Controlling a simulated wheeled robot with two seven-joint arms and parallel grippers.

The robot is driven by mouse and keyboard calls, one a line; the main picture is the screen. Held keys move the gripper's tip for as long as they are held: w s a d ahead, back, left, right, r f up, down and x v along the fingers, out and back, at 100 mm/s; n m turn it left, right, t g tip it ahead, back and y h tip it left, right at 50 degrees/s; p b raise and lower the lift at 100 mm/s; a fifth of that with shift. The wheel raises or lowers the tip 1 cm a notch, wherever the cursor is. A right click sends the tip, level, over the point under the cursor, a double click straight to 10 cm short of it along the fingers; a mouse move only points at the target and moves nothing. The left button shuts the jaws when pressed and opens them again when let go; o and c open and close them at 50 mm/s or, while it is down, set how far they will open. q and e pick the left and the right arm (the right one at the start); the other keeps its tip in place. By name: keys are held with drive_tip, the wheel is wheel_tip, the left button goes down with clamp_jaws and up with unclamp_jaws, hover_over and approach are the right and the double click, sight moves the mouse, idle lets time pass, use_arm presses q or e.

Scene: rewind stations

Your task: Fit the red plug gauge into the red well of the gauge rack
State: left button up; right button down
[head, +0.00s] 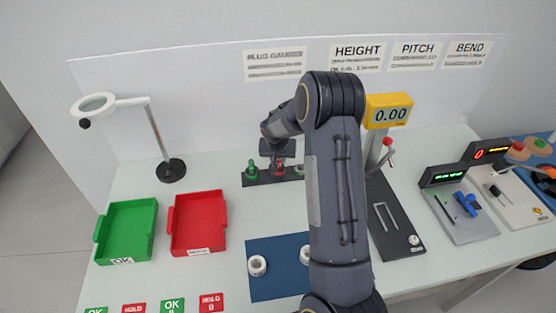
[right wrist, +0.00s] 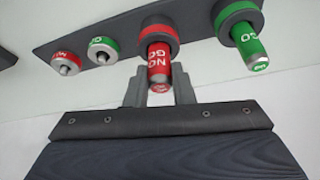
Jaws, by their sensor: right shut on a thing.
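The gauge rack (head: 266,178) is a dark bar at the back of the table; it also shows along the top of the right wrist view (right wrist: 200,22). The red plug gauge (right wrist: 158,62), marked NO GO, is upright between the fingers of my right gripper (right wrist: 160,78), which is shut on it. In the head view the right gripper (head: 278,158) is over the rack's middle. The gauge lines up with the red well's collar (right wrist: 157,27) and appears to meet it; its depth inside is hidden. My left gripper is out of view.
A green plug gauge (right wrist: 246,40) stands in the rack beside the red one. Smaller red (right wrist: 67,62) and green (right wrist: 102,50) pieces with metal pins are on the other side. A yellow-topped height gauge (head: 388,110) stands right of my arm. Green and red trays (head: 198,222) lie left.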

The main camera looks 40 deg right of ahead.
drive_tip(key=c, duration=1.7)
unclamp_jaws()
drive_tip(key=shift+f, duration=0.15)
drive_tip(key=o, duration=0.5)
drive_tip(key=shift+c, duration=0.2)
